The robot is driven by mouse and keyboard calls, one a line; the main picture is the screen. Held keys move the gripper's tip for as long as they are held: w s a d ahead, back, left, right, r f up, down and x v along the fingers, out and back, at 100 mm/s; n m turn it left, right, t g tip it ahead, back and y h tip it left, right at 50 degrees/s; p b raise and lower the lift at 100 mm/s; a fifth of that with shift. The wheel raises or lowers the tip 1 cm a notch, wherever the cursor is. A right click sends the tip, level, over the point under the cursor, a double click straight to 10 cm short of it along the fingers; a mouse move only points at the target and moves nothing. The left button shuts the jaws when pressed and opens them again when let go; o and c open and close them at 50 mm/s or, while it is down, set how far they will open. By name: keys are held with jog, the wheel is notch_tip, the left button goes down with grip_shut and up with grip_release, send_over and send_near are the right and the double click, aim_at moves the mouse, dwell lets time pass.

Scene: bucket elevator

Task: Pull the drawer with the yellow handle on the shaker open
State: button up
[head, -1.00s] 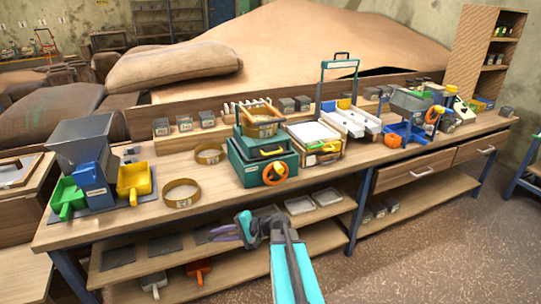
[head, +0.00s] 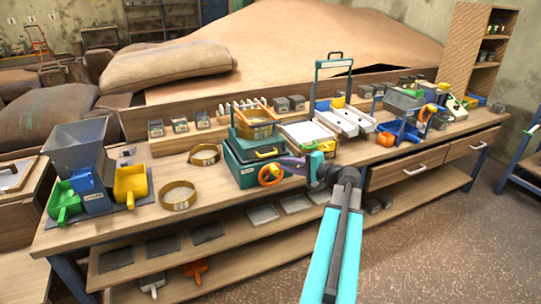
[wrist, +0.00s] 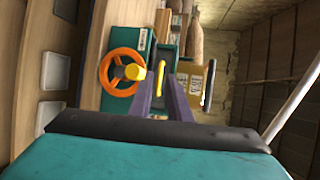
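The shaker (head: 240,172) is a teal box on the bench with an orange handwheel (head: 270,175) on its front. Its yellow handle (head: 267,153) sits on the front above the wheel. A round sieve rests on the shaker's top. My gripper (head: 281,162) is in front of the shaker's right part, with purple fingers pointing at it. In the wrist view the fingers (wrist: 169,82) are apart and empty. The yellow handle (wrist: 160,78) shows between them, nearer the left finger, and the wheel (wrist: 120,74) is just left. I cannot tell how far the fingertips are from the handle.
A white-topped wooden box (head: 308,134) stands right of the shaker, partly behind my arm. Two brass rings (head: 178,196) lie to the left, near a hopper (head: 78,150) with green and yellow scoops. A lower shelf (head: 200,258) holds trays. The floor in front is clear.

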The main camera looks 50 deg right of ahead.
aim_at(269, 155)
jog(key=shift+m+h, duration=0.3)
jog(key=shift+h, duration=0.3)
jog(key=s+d, duration=0.3)
jog(key=shift+r, duration=0.4)
jog(key=shift+w, duration=0.1)
jog(key=p+x, duration=0.4)
jog(key=x, duration=0.9)
jog(key=shift+w+a, duration=0.15)
jog(key=shift+w, duration=0.2)
jog(key=shift+c, duration=0.5)
grip_shut()
